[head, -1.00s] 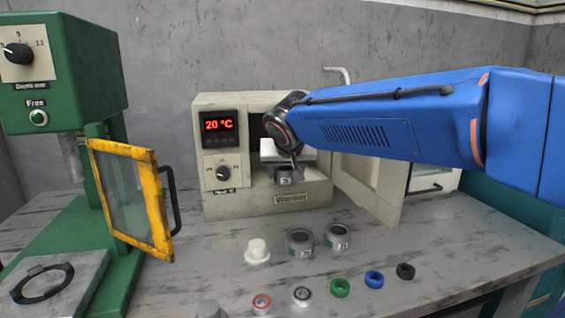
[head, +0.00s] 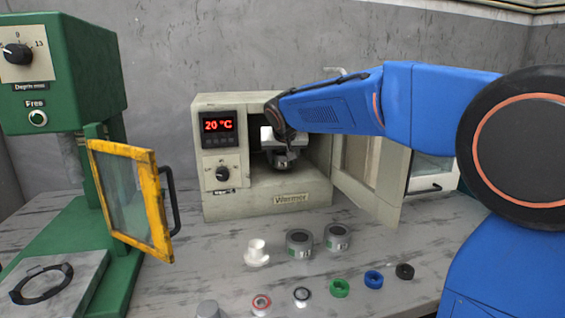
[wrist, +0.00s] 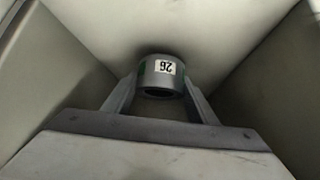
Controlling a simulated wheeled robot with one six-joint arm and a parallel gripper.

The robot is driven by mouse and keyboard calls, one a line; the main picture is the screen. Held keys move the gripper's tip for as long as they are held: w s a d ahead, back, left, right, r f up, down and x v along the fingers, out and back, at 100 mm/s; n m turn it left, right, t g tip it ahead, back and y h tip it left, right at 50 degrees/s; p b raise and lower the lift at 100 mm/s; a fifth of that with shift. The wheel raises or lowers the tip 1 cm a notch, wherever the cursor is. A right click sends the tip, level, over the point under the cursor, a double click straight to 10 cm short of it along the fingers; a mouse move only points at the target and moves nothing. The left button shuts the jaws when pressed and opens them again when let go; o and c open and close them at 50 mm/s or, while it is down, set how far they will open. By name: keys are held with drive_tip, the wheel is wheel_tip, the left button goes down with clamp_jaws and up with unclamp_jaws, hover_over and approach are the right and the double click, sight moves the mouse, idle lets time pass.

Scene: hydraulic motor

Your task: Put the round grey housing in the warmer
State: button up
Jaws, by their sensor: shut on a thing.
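The warmer (head: 225,190) is a beige box with a red 20 °C display, and its door (head: 371,172) stands open to the right. My gripper (head: 282,158) is inside its opening. In the wrist view my gripper (wrist: 158,98) is shut on a round grey housing (wrist: 150,85) with a white label reading 26. In the head view the held housing (head: 283,165) is small and partly hidden under the gripper. It seems to be above the chamber floor, but I cannot tell whether it touches. The chamber walls surround it in the wrist view.
Two more grey round housings (head: 299,243) (head: 338,236) and a white part (head: 256,253) stand on the table before the warmer. Several small rings lie in front. A green press with a yellow-framed guard (head: 130,195) stands at left.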

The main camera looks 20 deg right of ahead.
drive_tip(key=shift+s+f, duration=0.1)
drive_tip(key=shift+f, duration=0.55)
drive_tip(key=shift+f, duration=0.15)
drive_tip(key=o, duration=1.5)
drive_tip(key=shift+c, duration=0.2)
drive_tip(key=shift+r, duration=0.2)
drive_tip(key=v, duration=1.2)
drive_tip(key=shift+f, duration=0.1)
